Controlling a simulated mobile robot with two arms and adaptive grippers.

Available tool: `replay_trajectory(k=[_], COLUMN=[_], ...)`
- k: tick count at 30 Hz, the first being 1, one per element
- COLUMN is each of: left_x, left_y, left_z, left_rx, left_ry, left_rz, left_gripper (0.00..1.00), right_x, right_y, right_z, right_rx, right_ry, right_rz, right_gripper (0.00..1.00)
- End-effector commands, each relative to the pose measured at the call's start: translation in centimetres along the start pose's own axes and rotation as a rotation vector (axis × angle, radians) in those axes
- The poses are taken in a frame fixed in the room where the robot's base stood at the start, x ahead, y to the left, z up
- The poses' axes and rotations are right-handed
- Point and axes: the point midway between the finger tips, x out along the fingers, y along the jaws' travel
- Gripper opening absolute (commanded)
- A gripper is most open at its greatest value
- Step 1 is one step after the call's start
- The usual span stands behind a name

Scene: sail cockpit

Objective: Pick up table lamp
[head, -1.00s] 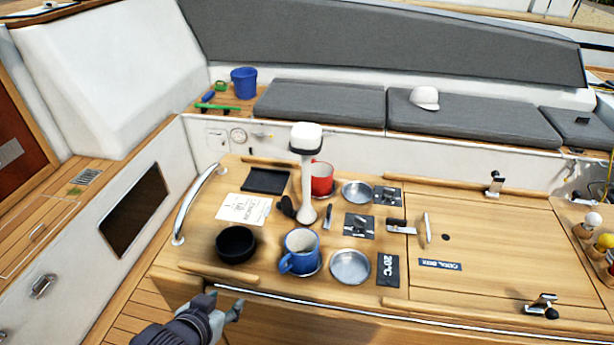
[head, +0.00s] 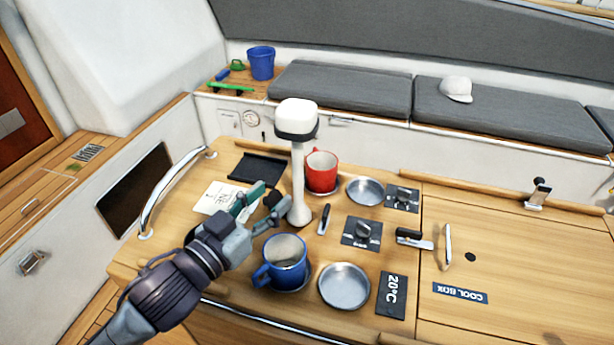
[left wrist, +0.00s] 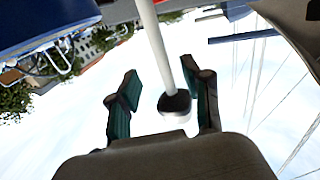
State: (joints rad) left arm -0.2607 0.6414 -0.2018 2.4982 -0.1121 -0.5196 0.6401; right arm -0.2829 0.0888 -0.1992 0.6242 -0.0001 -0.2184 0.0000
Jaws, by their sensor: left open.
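The table lamp (head: 298,180), with a white shade, a dark band and a slim white stem, stands upright on the wooden table (head: 440,210). My left gripper (head: 262,207) is open and empty, just left of the lamp's lower stem, its fingers pointing toward it. In the left wrist view the lamp stem (left wrist: 158,40) and shade show between the two spread fingers (left wrist: 165,100), with gaps on both sides. I cannot tell how deep the stem lies between them. My right gripper is not in view.
A blue mug (head: 285,265) stands close in front of the lamp, a red mug (head: 321,172) just behind it. Metal dishes (head: 344,287) and a control knob (head: 362,232) lie to the right. A metal rail (head: 172,195) edges the table's left.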

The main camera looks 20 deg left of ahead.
Motion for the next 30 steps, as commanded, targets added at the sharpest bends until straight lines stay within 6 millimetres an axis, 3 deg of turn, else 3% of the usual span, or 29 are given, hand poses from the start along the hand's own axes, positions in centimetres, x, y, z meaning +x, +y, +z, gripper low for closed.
replay_trajectory(k=[1, 6, 21, 30], left_x=[0.0, 0.7, 7.0, 7.5], left_y=[0.0, -0.1, 0.0, 0.0], left_z=[1.0, 1.4, 2.2, 2.5], left_rx=[0.001, 0.001, 0.001, 0.001], left_ry=[0.001, 0.003, 0.001, 0.000], left_rz=[0.000, -0.001, -0.001, -0.001], left_gripper=[0.49, 0.49, 0.49, 0.49], right_x=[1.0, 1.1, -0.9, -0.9], right_y=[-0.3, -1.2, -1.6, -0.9], right_z=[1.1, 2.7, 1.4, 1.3], right_rx=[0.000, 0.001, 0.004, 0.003], right_ry=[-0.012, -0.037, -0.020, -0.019], right_rz=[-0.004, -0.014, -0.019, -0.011], right_gripper=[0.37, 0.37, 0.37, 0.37])
